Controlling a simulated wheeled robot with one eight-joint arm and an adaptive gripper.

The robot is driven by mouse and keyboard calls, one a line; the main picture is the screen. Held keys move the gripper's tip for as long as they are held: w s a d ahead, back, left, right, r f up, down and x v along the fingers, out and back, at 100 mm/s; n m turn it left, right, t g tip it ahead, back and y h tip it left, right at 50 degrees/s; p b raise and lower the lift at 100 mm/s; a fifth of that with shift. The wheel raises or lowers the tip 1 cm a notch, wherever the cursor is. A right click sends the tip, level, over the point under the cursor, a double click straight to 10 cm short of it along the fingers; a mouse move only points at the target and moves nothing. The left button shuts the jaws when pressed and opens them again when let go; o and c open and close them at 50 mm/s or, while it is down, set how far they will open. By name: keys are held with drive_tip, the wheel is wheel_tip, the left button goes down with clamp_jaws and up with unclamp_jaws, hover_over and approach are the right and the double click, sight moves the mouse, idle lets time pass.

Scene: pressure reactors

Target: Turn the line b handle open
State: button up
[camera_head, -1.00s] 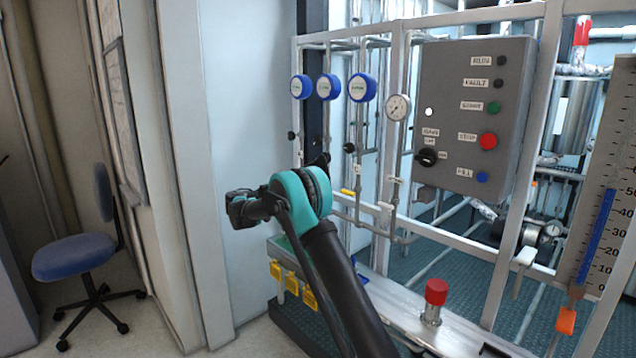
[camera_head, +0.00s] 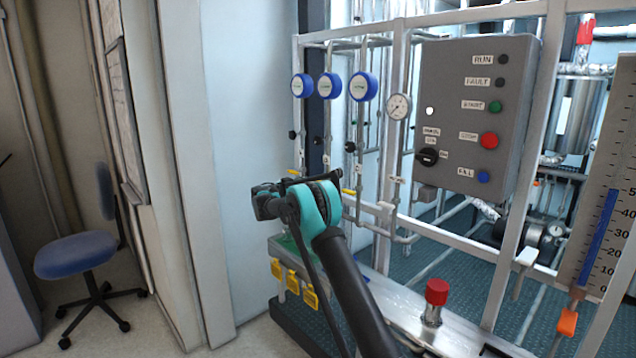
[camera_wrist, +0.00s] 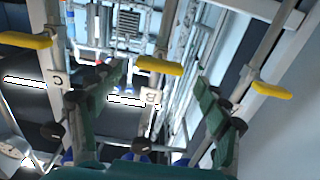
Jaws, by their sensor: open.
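The line b handle (camera_wrist: 158,65) is a yellow bar lying nearly crosswise in the wrist view, above a small tag marked B (camera_wrist: 150,96). My gripper (camera_wrist: 153,92) is open, with one green-grey finger on each side of the B tag. The handle shows just beyond the fingertips, between them and apart from both. In the head view my teal wrist (camera_head: 318,205) stands in front of the pipe frame and hides the fingers. I cannot make out the line b handle there.
In the wrist view a yellow handle (camera_wrist: 25,40) by a C tag (camera_wrist: 57,80) is at left, and another yellow handle (camera_wrist: 272,90) is at right. Black knobs (camera_wrist: 142,145) sit nearby. In the head view, blue gauges (camera_head: 329,85) and a grey control box (camera_head: 474,115) stand on the frame.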

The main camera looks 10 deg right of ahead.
sight(318, 180)
drive_tip(key=shift+x, duration=2.3)
drive_tip(key=c, duration=1.2)
